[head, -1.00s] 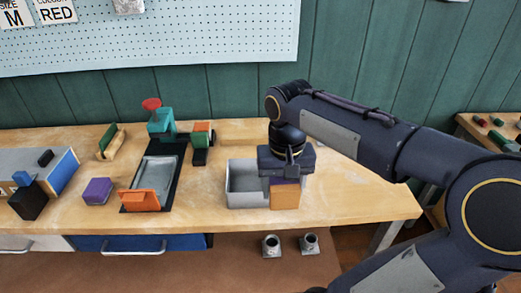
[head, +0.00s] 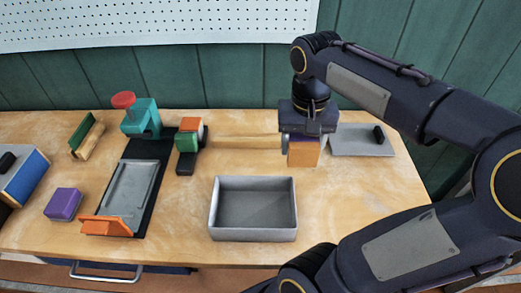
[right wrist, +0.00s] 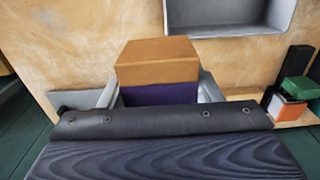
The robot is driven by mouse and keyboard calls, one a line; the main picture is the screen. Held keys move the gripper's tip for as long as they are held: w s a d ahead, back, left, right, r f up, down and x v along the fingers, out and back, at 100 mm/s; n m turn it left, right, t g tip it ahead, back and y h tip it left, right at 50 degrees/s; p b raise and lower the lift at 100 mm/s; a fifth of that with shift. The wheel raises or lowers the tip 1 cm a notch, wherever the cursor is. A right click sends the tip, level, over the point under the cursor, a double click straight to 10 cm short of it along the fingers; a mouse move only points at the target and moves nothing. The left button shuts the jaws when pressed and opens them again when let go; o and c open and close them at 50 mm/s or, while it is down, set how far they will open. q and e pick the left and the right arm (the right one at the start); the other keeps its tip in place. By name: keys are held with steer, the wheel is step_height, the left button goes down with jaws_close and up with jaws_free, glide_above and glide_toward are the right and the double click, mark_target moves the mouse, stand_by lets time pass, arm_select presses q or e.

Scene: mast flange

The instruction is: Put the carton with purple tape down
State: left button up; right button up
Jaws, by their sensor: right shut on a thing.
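The carton with purple tape (head: 304,152) is a small orange-brown block. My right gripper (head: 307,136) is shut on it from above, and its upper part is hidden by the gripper. In the right wrist view the carton (right wrist: 157,60) sits between the two fingers (right wrist: 160,88), with its purple band (right wrist: 160,95) level with them. It is over the bench, behind and to the right of the open grey bin. I cannot tell whether its underside touches the bench. My left gripper is not in view.
The empty grey bin (head: 253,234) stands at the front middle of the wooden bench (head: 350,205). A grey plate with a black handle (head: 360,146) lies right of the carton. A purple block (head: 63,204) and a black-based fixture (head: 145,205) are left. Bench right of the bin is clear.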

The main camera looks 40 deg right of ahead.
steer(key=w+a+f, duration=0.1)
steer(key=w+f, duration=0.2)
steer(key=w, duration=0.5)
glide_above(257, 162)
steer(key=f, duration=0.6)
steer(key=shift+s+d, duration=0.15)
steer(key=shift+s, duration=0.1)
steer(key=shift+w+f, duration=0.2)
steer(key=shift+f, duration=0.1)
steer(key=shift+w+f, duration=0.1)
steer(key=shift+f, duration=1.5)
steer(key=shift+f, duration=0.1)
steer(key=o, duration=1.1)
steer(key=shift+f, duration=0.1)
steer(key=shift+o, duration=0.2)
